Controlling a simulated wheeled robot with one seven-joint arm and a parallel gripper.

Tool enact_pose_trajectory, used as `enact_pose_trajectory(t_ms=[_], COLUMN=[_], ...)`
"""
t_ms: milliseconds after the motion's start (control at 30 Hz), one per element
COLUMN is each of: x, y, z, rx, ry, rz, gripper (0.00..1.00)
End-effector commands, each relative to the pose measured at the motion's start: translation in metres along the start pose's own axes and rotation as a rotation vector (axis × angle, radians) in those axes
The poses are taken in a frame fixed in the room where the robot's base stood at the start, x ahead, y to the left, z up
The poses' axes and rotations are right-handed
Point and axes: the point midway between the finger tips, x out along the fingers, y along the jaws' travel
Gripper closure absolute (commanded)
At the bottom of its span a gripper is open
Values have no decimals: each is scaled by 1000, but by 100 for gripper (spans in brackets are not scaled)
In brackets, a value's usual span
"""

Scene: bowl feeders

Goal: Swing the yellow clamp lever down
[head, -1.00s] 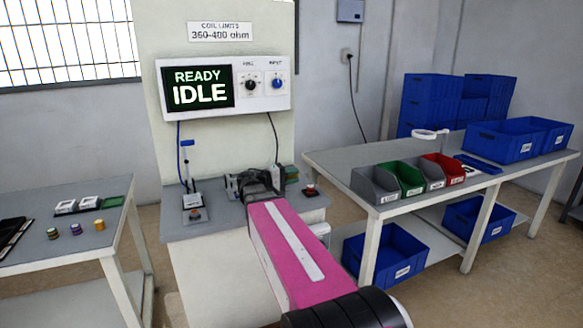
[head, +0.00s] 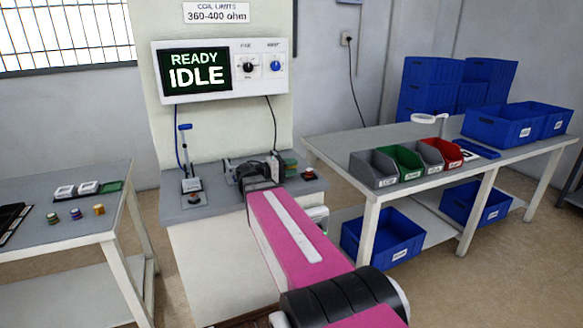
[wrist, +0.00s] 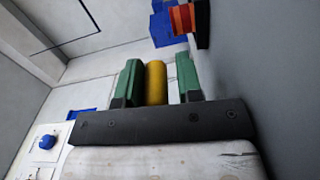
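The yellow lever (wrist: 155,83) shows in the wrist view as an upright yellow bar between my gripper's two green-padded fingers. My gripper (wrist: 160,80) is open around it. The bar is close to the left finger, and a narrow bright gap shows on its right side; I cannot tell whether the left finger touches it. In the head view my gripper (head: 258,172) is over the middle of the grey bench (head: 216,208), against a dark fixture (head: 232,170). The lever and its clamp are hidden there behind my gripper and arm.
A blue-handled lever (head: 185,150) stands on the bench to the left. A red button (head: 308,174) and a green block (head: 290,164) are to the right. The control panel (head: 218,70) reading READY IDLE is above. Side tables stand left and right.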

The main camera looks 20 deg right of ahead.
Motion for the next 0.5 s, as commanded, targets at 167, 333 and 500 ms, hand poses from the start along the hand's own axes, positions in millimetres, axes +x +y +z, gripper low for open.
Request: enact_pose_trajectory(t_ms=[167, 333, 500], x=[0, -1, -12], y=[0, 1, 1], z=[0, 0, 0], rx=[0, 1, 1], ry=[0, 0, 1], rz=[2, 4, 4], gripper=[52, 52, 52])
